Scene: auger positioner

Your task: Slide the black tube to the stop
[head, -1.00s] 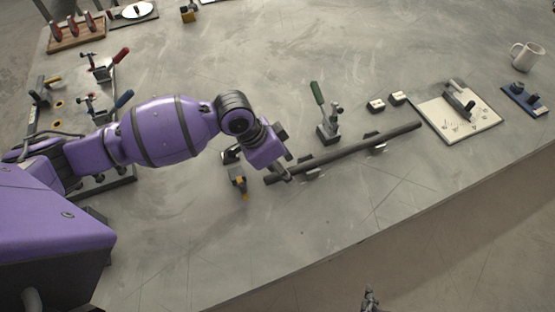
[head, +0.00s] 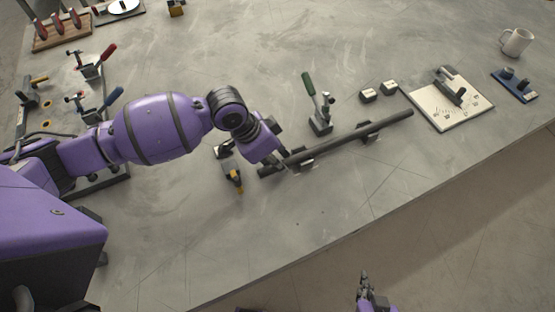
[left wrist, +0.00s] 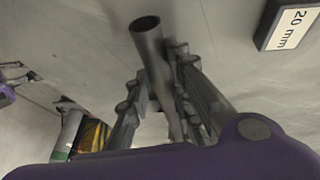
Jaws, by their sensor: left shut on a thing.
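The black tube (head: 345,138) lies across two low supports, a left one (head: 303,161) and a right one (head: 369,130). My left gripper (head: 286,161) is shut on the tube near its left end. In the left wrist view the fingers (left wrist: 165,100) stand on both sides of the tube (left wrist: 150,45), whose open end shows. A dark stand with a yellow part (head: 234,178) is just left of the tube's left end; I cannot tell whether they touch. My right gripper (head: 367,285) is at the bottom edge, away from the tube, too small to read.
A green-handled clamp (head: 318,107) stands behind the tube. A block labelled 20 mm (left wrist: 286,24) shows in the left wrist view. The table in front of the tube is clear.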

